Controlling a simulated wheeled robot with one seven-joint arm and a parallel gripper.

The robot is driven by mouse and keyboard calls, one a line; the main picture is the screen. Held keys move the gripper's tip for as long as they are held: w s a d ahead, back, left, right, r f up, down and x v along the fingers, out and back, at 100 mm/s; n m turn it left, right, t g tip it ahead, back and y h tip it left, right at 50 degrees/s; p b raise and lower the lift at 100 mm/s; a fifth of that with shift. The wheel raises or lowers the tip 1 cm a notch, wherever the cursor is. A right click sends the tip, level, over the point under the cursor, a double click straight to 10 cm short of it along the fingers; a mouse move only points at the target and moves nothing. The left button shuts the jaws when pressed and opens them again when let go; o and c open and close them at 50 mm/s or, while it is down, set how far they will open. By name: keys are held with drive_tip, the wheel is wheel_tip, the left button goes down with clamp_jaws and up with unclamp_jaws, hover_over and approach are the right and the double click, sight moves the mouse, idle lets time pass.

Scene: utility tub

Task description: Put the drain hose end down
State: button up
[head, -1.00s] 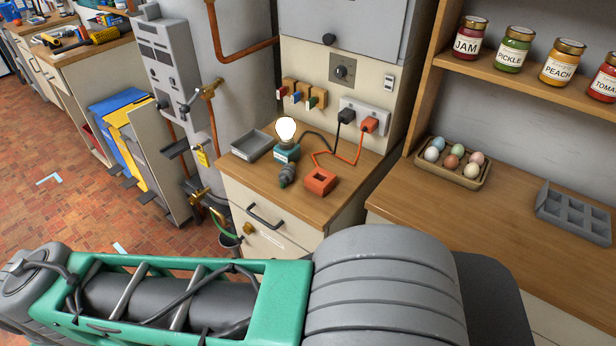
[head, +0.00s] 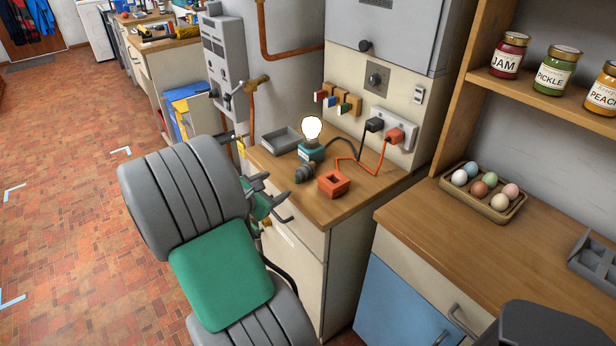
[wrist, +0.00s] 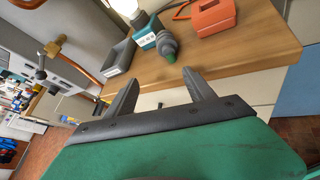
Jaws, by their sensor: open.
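My gripper (head: 272,198) is in front of the drawer unit (head: 292,262), just below the left end of its wooden top. In the wrist view my gripper (wrist: 161,76) is open, with nothing between its two dark fingers. The fingers point toward the counter edge and the cream drawer front. I cannot make out the drain hose end in either current view. My arm covers the floor and pipe area left of the drawer unit, where a green hose showed earlier.
On the counter are a grey tray (head: 281,141), a lit bulb (head: 312,130), a grey fitting (head: 304,173) and an orange block (head: 333,184). A brass tap (head: 256,82) is on the wall pipe. An egg tray (head: 483,192) is at right. The brick floor (head: 75,200) is clear at left.

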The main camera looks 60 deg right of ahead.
sight(302, 172)
drive_tip(key=s+d+n, duration=0.1)
drive_tip(key=s+d+n+h, duration=0.1)
drive_tip(key=d, duration=0.1)
drive_tip(key=s+d+n+g+h, duration=0.1)
drive_tip(key=d+n, duration=0.1)
drive_tip(key=shift+r, duration=0.2)
drive_tip(key=x, duration=0.6)
drive_tip(key=shift+d+f, duration=0.25)
drive_tip(key=shift+f, duration=0.2)
clamp_jaws()
